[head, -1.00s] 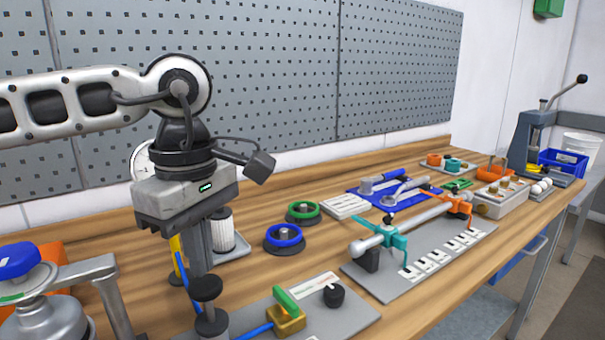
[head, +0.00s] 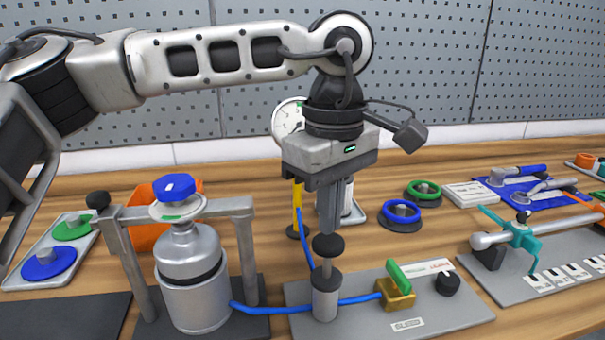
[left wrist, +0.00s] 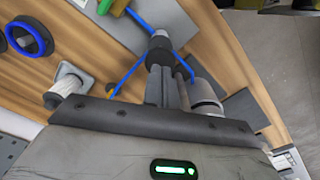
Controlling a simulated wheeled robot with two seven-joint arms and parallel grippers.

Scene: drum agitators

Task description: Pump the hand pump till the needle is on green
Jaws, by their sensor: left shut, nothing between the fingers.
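The hand pump (head: 324,303) is a short silver cylinder with a rod and a black round knob (head: 328,246), standing upright on a grey plate. My left gripper (head: 329,231) points straight down over the knob, shut and empty. Its fingertips are at the knob's top; I cannot tell if they touch. In the left wrist view the shut fingers (left wrist: 166,88) point at the dark knob (left wrist: 160,48). The round white gauge (head: 287,118) stands behind, partly hidden by my gripper; its needle is too small to read. My right gripper is not in view.
A brass valve with a green lever (head: 399,275) and a black dial (head: 448,283) share the pump's plate. A blue hose (head: 270,309) runs left to a silver vessel (head: 194,290) in a metal frame. Blue (head: 400,213) and green (head: 423,190) ring handles stand to the right.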

